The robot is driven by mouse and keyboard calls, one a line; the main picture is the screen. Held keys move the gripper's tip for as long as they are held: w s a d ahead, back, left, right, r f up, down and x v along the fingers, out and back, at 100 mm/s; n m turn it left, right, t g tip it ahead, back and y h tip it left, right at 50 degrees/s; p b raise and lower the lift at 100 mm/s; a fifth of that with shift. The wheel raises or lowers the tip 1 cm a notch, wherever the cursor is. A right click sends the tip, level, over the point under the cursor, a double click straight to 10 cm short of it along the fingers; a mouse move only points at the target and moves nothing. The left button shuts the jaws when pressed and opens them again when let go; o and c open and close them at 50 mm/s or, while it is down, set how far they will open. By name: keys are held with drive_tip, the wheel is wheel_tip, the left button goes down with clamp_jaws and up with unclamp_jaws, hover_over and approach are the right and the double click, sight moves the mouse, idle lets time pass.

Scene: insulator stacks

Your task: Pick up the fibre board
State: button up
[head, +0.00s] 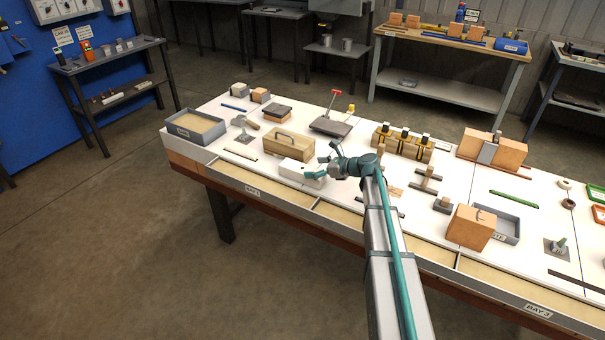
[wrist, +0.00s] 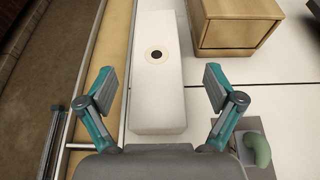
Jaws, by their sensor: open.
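A long white block (head: 296,168), which I take to be the fibre board, lies on the white table top near its front edge. In the wrist view the white board (wrist: 156,95) runs up the picture and bears a dark round spot with a pale ring. My gripper (head: 323,165) is above the board's right part in the head view. In the wrist view my gripper (wrist: 160,88) is open, one finger on each side of the board, with nothing held. I cannot tell how far the fingers are above the table.
A green-handled tool (wrist: 258,150) is near the right finger. A grey tray (head: 194,126) stands left. Wooden blocks with black clamps (head: 402,141) stand right.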

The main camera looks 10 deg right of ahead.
sight(301, 168)
drive_tip(key=x, duration=0.4)
drive_tip(key=shift+a+p, duration=0.25)
drive_tip(key=shift+p, duration=0.15)
drive_tip(key=shift+s, duration=0.1)
drive_tip(key=shift+c, duration=0.4)
drive_tip(key=c, duration=1.3)
